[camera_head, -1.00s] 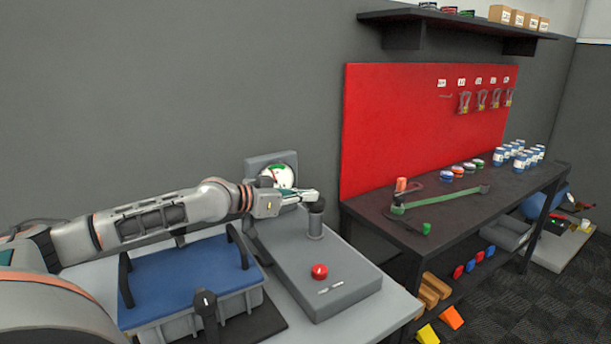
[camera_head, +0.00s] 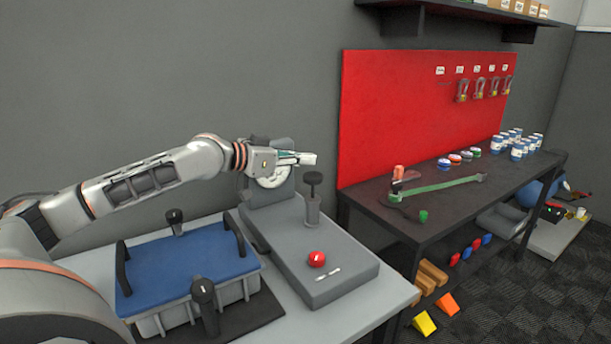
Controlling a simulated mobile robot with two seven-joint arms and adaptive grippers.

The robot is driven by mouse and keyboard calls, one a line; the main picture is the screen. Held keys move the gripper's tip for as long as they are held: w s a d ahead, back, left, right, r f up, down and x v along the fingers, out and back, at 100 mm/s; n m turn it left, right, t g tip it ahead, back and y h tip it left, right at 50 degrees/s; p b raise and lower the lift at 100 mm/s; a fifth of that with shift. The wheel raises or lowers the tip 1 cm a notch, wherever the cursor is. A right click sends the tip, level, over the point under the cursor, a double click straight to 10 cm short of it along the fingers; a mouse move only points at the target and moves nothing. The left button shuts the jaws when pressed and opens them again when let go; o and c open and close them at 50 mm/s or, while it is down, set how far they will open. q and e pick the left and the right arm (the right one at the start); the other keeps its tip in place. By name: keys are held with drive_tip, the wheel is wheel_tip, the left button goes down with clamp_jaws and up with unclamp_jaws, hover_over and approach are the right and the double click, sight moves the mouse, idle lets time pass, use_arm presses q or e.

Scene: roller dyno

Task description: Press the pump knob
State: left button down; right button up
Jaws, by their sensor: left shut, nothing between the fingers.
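The pump is a grey flat unit (camera_head: 340,282) on the light table, with a round gauge at its back. The pump knob (camera_head: 313,178) is a black cap on a thin stem above a grey cylinder (camera_head: 312,210); it stands raised and upright. A red knob (camera_head: 316,259) sits on the front part of the unit. My left gripper (camera_head: 308,158) is shut and empty, up and slightly left of the pump knob, with its tip apart from the cap in the picture. The arm partly covers the gauge (camera_head: 272,181). My right gripper is not in view.
A blue-lidded grey box (camera_head: 185,268) with black handles stands left of the pump. A dark workbench (camera_head: 440,212) with a green strap, jars and small discs stands right, before a red board (camera_head: 415,120). The wall is close behind.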

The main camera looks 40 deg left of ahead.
use_arm(q)
drive_tip(key=shift+r, duration=1.1)
idle(0.3)
